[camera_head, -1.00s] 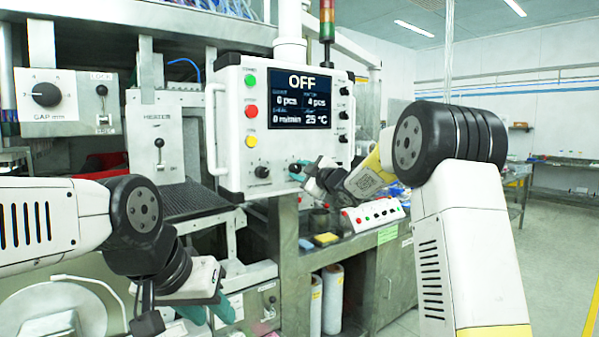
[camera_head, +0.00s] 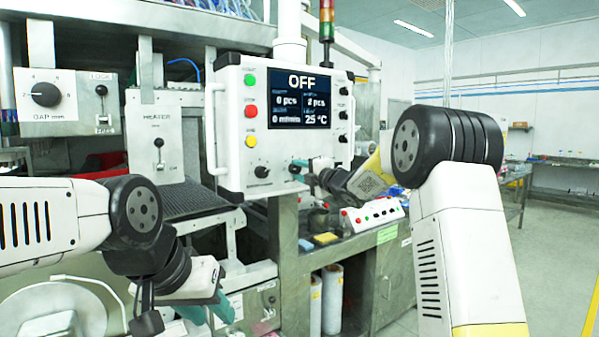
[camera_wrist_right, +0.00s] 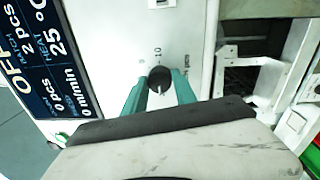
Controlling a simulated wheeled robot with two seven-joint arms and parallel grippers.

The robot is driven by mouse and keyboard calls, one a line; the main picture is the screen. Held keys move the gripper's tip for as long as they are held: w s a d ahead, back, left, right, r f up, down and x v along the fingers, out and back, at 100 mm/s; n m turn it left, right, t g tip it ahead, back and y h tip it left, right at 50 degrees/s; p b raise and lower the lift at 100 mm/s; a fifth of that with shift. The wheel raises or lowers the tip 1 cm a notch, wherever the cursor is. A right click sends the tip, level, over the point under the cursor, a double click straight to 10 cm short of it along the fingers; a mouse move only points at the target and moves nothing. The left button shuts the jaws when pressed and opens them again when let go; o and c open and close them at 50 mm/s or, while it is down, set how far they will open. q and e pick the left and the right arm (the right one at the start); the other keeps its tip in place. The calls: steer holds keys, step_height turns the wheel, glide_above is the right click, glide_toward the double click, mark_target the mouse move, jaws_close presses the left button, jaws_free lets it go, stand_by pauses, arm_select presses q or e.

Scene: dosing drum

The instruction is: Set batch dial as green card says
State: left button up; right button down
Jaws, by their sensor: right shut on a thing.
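The control panel (camera_head: 290,125) has a screen (camera_head: 299,98) reading OFF, 0 pcs, 2 pcs, 0 m/min and 25 °C. In the right wrist view the screen (camera_wrist_right: 45,65) shows 2 pcs beside the word BATCH. My right gripper (camera_wrist_right: 160,92) has its teal fingers shut on the black batch dial (camera_wrist_right: 159,78), at the panel's lower right; a 10 is printed above the dial. A green card (camera_head: 387,234) is on the cabinet front below the panel; its text is too small to read. My left gripper (camera_head: 207,312) is open and empty, low at the left.
Another black knob (camera_head: 262,171) sits left on the panel, below green, red and yellow buttons. A small button box (camera_head: 372,214) stands on the bench below. A gap knob (camera_head: 45,94) and a heater lever (camera_head: 159,145) are further left.

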steer(key=shift+n, duration=0.4)
steer(key=c, duration=1)
jaws_free()
steer(key=v, duration=0.7)
steer(key=shift+s+d, duration=0.25)
steer(key=shift+s, duration=0.05)
steer(key=shift+d, duration=0.1)
